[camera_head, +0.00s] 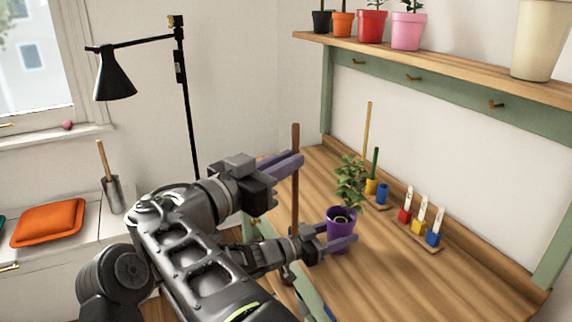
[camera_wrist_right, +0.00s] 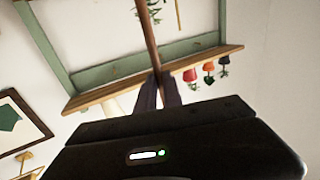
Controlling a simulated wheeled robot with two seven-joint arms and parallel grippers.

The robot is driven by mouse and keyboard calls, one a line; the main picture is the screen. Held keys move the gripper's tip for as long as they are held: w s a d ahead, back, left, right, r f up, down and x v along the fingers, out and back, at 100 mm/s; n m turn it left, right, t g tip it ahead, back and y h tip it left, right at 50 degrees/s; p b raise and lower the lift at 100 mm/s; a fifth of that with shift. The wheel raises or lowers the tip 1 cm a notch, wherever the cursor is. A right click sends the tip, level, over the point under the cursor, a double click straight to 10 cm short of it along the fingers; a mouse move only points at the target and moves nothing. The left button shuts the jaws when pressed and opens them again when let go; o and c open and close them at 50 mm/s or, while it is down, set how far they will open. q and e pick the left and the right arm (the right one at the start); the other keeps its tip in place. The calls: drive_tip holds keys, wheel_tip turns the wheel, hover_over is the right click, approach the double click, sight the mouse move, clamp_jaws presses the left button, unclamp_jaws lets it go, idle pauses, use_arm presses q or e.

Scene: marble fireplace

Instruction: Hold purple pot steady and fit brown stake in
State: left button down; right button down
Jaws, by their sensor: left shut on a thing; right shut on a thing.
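The purple pot (camera_head: 341,218) holds dark soil and a green leafy plant (camera_head: 350,184). It stands upright on the wooden bench in the head view. My left gripper (camera_head: 338,239) is shut on the pot's body, with its fingers along the sides. The brown stake (camera_head: 295,200) is upright, to the left of the pot and apart from it. My right gripper (camera_head: 289,161) is shut on the stake's upper part. The stake (camera_wrist_right: 149,40) also shows in the right wrist view, between the fingers (camera_wrist_right: 160,92). The stake's lower end is partly hidden behind my left arm.
Behind the pot stand a rack with a yellow and a green stake (camera_head: 375,165) and a small wooden tray (camera_head: 418,236) of coloured labelled pieces. A shelf (camera_head: 440,62) with several pots hangs above. The bench's right front (camera_head: 440,290) is clear.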

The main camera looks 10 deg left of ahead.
sight(293, 134)
drive_tip(key=shift+r, duration=3.55)
